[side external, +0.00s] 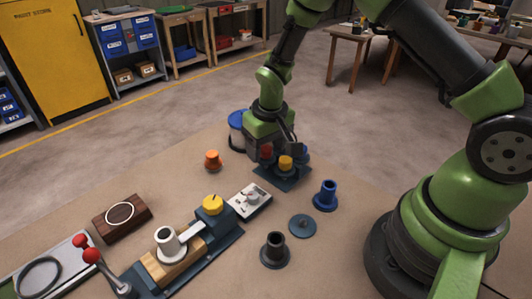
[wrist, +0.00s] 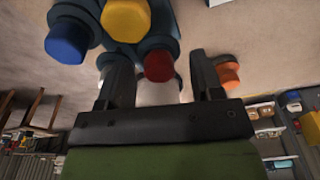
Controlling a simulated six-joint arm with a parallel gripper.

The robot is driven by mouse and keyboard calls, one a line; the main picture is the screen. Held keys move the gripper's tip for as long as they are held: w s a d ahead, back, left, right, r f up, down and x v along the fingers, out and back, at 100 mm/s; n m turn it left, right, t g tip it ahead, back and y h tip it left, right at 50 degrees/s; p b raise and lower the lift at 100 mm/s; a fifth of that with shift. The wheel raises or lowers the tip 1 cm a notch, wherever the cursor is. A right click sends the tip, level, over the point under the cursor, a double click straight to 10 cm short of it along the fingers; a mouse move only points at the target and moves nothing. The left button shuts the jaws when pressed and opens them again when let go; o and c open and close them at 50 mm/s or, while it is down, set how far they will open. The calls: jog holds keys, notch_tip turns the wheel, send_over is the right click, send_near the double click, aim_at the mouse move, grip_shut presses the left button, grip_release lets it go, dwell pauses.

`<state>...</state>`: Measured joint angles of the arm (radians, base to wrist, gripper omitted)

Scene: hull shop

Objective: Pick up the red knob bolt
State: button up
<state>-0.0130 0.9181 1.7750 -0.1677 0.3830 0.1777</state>
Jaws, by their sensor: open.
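The red knob bolt (wrist: 159,66) shows in the wrist view between and just beyond my two open fingers, standing in a dark holder with a yellow knob (wrist: 126,18) and a blue knob (wrist: 68,42). In the side view the red knob (side external: 266,151) is partly hidden by my gripper (side external: 284,143), which is low over the dark holder (side external: 281,179). The yellow knob (side external: 286,163) stands in front there. My gripper is open, and nothing is held. I cannot tell whether a finger touches the knob.
An orange knob (side external: 212,160) stands apart to the left. A blue flanged post (side external: 326,196), a dark flanged post (side external: 275,251) and a flat disc (side external: 302,226) are nearby. A small white-topped box (side external: 250,201) and a clamp fixture (side external: 180,256) lie in front. A blue-topped container (side external: 237,120) is behind.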

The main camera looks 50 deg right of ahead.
jog(key=c, duration=1)
